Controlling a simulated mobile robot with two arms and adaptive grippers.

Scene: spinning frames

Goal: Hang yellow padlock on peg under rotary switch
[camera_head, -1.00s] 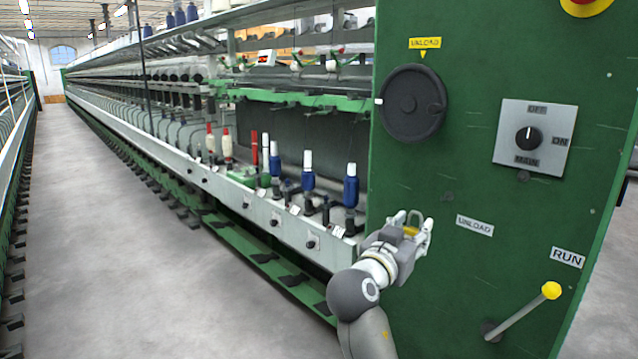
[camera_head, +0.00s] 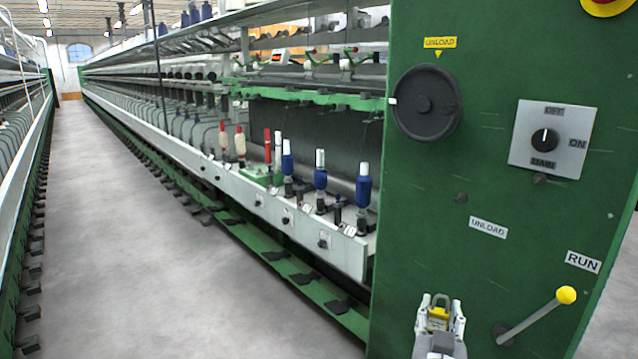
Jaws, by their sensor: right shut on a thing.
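The grey rotary switch plate (camera_head: 553,139) with its black knob is on the green panel at the upper right. A small dark peg (camera_head: 539,180) sticks out just below the plate. My right gripper (camera_head: 440,309) is low in the view, in front of the panel, shut on the yellow padlock (camera_head: 438,319). The padlock's body shows between the fingers, with a pale shackle above it. The gripper is well below and left of the peg, apart from it. My left gripper is not in view.
A lever with a yellow knob (camera_head: 566,295) sticks out right of my gripper. A black handwheel (camera_head: 427,103) is left of the switch. Another small dark stub (camera_head: 461,197) is on the panel. Spindles with blue bobbins (camera_head: 321,178) line the machine. The aisle floor (camera_head: 130,250) is clear.

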